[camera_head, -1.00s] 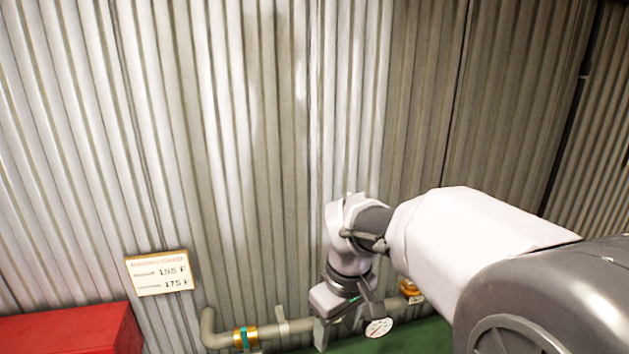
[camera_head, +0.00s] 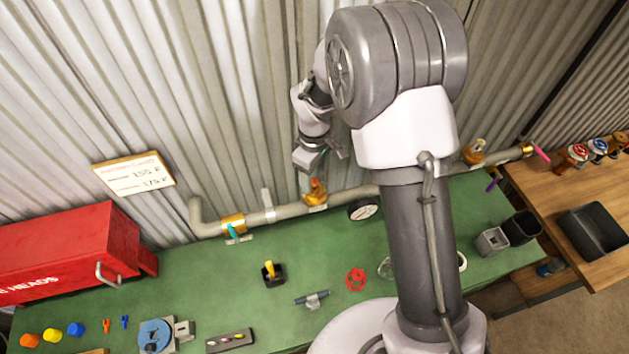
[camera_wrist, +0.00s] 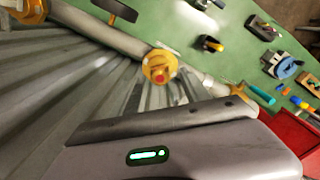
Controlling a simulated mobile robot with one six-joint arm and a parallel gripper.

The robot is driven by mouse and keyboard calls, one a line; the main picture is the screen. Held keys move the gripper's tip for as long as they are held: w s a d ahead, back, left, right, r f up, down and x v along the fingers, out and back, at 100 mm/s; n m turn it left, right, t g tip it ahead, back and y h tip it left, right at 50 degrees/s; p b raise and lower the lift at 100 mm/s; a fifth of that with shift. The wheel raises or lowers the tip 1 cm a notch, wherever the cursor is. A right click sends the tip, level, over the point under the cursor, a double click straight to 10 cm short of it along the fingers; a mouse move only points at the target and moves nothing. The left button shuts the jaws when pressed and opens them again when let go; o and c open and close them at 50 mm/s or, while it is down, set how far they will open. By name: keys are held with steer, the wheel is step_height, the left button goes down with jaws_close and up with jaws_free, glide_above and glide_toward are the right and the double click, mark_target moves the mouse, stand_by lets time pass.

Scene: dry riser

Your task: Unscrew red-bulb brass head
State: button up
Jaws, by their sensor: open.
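The brass head (camera_head: 316,190) stands on the pipe (camera_head: 288,212) along the corrugated wall. In the wrist view the brass head (camera_wrist: 157,62) faces the camera, with a small red bulb (camera_wrist: 159,78) in it. My gripper (camera_head: 322,154) is open and empty, just above this head and apart from it. In the wrist view part of my gripper (camera_wrist: 160,135) fills the lower half; I cannot see its fingertips clearly there.
More brass fittings (camera_head: 475,152) (camera_head: 233,222) sit along the pipe. A gauge (camera_head: 363,209) is close by. A red box (camera_head: 65,255) stands left on the green bench (camera_head: 215,285). A reading card (camera_head: 134,174) hangs on the wall. A wooden table (camera_head: 560,190) is at right.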

mark_target(314, 182)
step_height(314, 182, down, 3)
steer(key=shift+s, duration=0.1)
steer(key=shift+f, duration=0.5)
jaws_close()
steer(key=shift+r+n+p, duration=0.15)
steer(key=shift+n+p, duration=0.15)
steer(key=shift+n, duration=0.9)
steer(key=n, duration=0.3)
